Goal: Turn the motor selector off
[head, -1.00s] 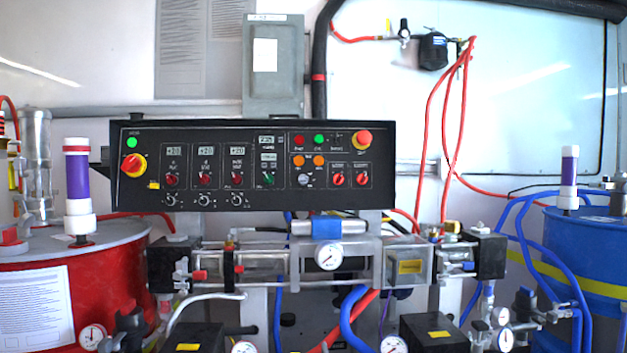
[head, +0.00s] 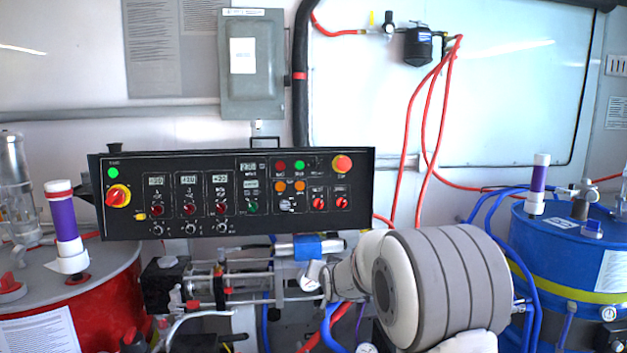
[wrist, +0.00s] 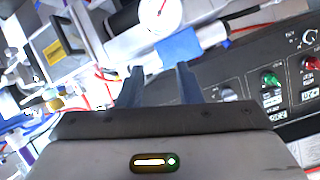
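The black control panel (head: 330,222) spans the middle of the head view. It carries a small grey selector (head: 287,205) below two orange buttons, a green knob (head: 252,207), and two red knobs (head: 318,203) at its right. The labels are too small to tell which is the motor selector. In the wrist view the panel lies at the right, turned, with the green knob (wrist: 270,78) and a red knob (wrist: 310,63) showing. My gripper (wrist: 160,72) is open and empty, its two fingers apart, beside the panel's edge.
A blue-banded cylinder (head: 307,247) and pipework with a gauge (wrist: 155,12) lie below the panel, close to my fingers. A red drum (head: 100,280) stands left, a blue drum (head: 560,250) right. Red hoses (head: 410,130) hang right of the panel.

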